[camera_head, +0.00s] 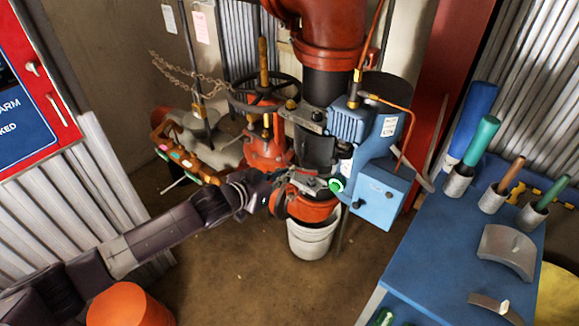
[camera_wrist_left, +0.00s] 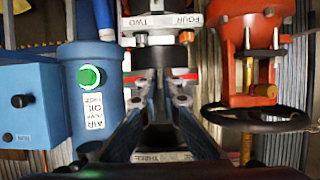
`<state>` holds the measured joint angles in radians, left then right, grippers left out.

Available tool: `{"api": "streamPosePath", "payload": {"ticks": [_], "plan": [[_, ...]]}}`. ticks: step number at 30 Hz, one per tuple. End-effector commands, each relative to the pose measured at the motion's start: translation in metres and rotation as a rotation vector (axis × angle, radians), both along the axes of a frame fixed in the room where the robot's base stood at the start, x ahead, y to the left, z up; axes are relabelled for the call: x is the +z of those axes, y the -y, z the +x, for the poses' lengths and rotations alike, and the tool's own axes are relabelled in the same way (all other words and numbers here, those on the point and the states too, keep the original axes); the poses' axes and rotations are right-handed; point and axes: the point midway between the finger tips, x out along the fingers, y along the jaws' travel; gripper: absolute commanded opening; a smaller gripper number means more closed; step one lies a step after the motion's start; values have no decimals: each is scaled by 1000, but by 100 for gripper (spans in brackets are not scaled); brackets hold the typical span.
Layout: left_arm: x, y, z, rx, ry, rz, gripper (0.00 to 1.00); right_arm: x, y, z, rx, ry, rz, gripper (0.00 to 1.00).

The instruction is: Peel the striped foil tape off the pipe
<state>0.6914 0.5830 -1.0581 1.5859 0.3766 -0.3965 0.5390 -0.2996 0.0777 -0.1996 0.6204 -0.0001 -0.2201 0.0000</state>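The vertical pipe (camera_head: 318,150) has a black section with clamps in the head view. In the left wrist view a thin red-and-pale band (camera_wrist_left: 131,79) shows on both sides of my fingers; it may be the striped foil tape, but its ends are hidden. My left gripper (camera_head: 290,184) is at the pipe, just above its red lower flange (camera_head: 312,210). In the left wrist view its fingers (camera_wrist_left: 166,98) converge over the dark pipe part with a narrow gap. I cannot tell whether they touch or hold anything. My right gripper is not in view.
A blue pump unit (camera_head: 378,165) stands close on the pipe's right. A red valve with a dark handwheel (camera_head: 265,93) is behind left. A white bucket (camera_head: 312,240) stands below. A blue table (camera_head: 440,270) with rollers and curved pieces is at right.

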Motion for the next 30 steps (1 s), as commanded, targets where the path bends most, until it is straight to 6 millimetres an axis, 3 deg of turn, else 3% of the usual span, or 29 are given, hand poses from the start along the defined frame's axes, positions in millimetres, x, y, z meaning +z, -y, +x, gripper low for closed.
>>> {"api": "streamPosePath", "payload": {"ticks": [15,30], "plan": [[2,-22,-31,-1,1,-1,0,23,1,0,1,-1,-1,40],[1,-23,-32,0,1,-1,0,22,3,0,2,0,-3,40]]}}
